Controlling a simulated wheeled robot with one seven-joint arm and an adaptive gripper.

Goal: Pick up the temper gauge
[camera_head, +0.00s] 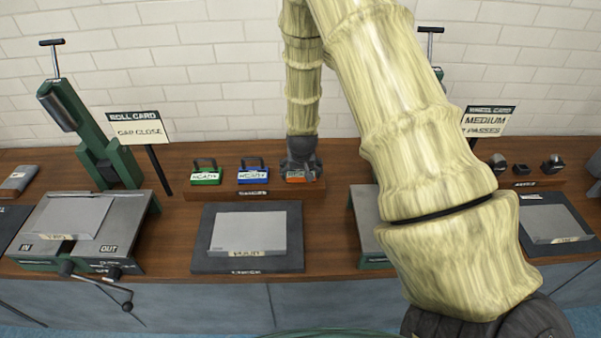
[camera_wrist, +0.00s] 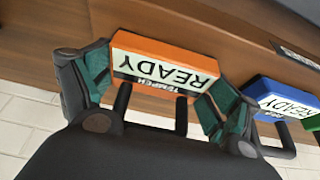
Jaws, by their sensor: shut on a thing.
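The temper gauge is an orange block (camera_head: 296,180) at the right end of a wooden rack in the head view. I cannot tell whether the gauge still touches the rack.
A blue gauge (camera_head: 254,174) and a green gauge (camera_head: 206,175) stand on the rack (camera_head: 240,191) to the left. A dark mat (camera_head: 210,262) with a grey plate (camera_head: 235,230) lies in front. Green rolling machines (camera_head: 125,170) flank it. My arm hides the bench's right middle.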

